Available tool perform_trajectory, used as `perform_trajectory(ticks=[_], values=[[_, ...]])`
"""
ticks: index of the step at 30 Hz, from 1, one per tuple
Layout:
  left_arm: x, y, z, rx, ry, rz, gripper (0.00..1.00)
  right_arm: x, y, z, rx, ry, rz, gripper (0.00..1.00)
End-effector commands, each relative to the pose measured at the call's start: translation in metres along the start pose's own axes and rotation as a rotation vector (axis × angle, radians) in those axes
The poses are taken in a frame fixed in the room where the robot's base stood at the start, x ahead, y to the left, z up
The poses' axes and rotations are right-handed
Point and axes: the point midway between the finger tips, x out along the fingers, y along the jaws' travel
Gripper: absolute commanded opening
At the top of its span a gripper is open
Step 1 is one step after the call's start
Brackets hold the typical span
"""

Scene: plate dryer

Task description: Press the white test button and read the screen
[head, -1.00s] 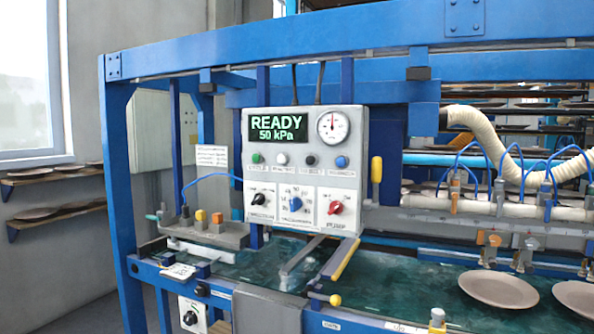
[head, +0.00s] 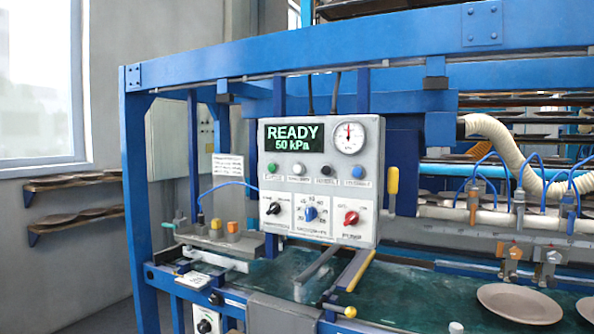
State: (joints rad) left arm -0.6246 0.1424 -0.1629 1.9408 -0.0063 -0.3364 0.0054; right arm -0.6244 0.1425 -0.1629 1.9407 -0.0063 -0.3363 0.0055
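The control panel (head: 363,172) is a light grey box on the blue frame, near the middle of the head view. Its dark screen (head: 294,137) reads "READY" and "50 kPa" in green letters. Below the screen sits a row of round buttons: green at the left, then the white button (head: 298,169), then a black one and a blue one. The labels under them are too small to read surely. Neither of my grippers is in the head view, and nothing touches the white button.
A round gauge (head: 349,138) and black, blue and red knobs share the panel. A yellow-edged lever (head: 360,270) juts out below it. Plates (head: 520,301) lie on the green bed at the lower right. A yellow handle (head: 393,190) stands right of the panel.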

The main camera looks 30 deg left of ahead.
Motion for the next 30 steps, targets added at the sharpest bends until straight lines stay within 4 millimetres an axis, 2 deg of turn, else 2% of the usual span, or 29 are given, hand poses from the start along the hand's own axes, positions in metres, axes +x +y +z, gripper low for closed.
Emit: perform_trajectory(ticks=[2, 11, 30], values=[[0.0, 0.0001, 0.0001, 0.0, 0.0, 0.0, 0.29, 0.0, -0.0001, 0.0001, 0.0, 0.0, 0.0, 0.43], [0.0, 0.0002, 0.0002, 0.0, 0.0, 0.0, 0.0, 0.0, -0.0001, 0.0002, 0.0, 0.0, 0.0, 0.43], [0.0, 0.0, 0.0004, 0.0, -0.001, 0.0, 0.0, -0.0001, -0.0001, 0.0004, 0.0, -0.001, 0.0, 0.43]])
